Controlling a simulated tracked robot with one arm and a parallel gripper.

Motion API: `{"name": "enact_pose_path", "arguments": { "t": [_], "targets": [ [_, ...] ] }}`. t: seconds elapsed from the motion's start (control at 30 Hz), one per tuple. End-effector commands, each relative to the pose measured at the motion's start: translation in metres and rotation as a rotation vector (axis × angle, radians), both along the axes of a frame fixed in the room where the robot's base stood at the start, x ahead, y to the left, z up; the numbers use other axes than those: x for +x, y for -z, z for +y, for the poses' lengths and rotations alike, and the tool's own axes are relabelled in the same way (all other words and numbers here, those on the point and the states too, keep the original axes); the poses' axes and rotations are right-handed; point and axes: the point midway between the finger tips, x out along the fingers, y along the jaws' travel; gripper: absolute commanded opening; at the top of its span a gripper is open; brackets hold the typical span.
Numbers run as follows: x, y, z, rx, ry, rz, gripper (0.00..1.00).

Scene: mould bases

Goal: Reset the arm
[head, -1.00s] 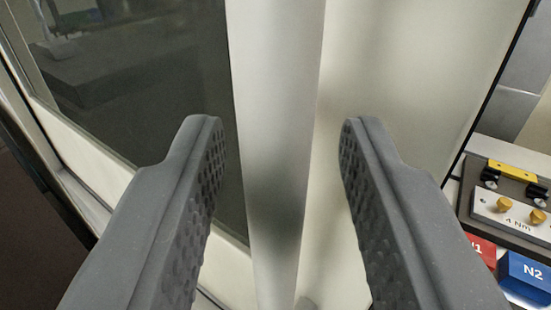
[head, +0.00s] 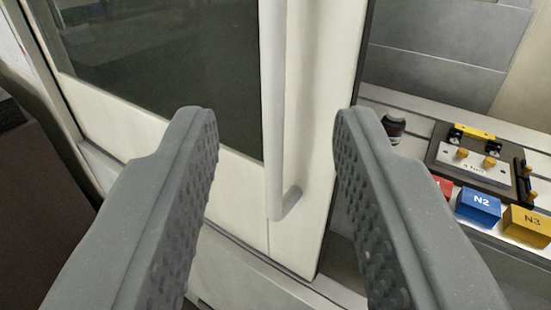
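My gripper (head: 276,112) shows in the head view with its two grey, dimpled fingers spread wide. It is open, and nothing is held between the fingers. Beyond the gap is a long white vertical bar handle (head: 274,120) on a cream cabinet door (head: 318,130). The handle's lower end bends back into the door. The fingers look apart from the handle. The door has a dark window (head: 165,75) to the left of the handle.
At the right, a bench holds a dark fixture (head: 475,165) with a yellow bar and brass knobs. In front of it are a blue N2 block (head: 478,205), a yellow N3 block (head: 527,226) and a partly hidden red block (head: 443,187). A dark round knob (head: 394,127) stands behind my right finger.

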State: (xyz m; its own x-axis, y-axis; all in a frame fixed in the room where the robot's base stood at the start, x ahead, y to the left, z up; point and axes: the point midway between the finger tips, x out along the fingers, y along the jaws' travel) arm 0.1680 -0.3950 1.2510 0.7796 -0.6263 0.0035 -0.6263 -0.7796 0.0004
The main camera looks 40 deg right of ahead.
Motion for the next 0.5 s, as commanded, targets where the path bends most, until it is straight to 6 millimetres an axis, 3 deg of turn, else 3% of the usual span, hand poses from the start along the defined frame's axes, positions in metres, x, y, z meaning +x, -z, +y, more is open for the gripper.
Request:
{"name": "enact_pose_path", "arguments": {
  "t": [0.5],
  "targets": [
    [0.0041,-0.0010,0.0009,0.005,-0.008,0.002,0.34]
  ]
}}
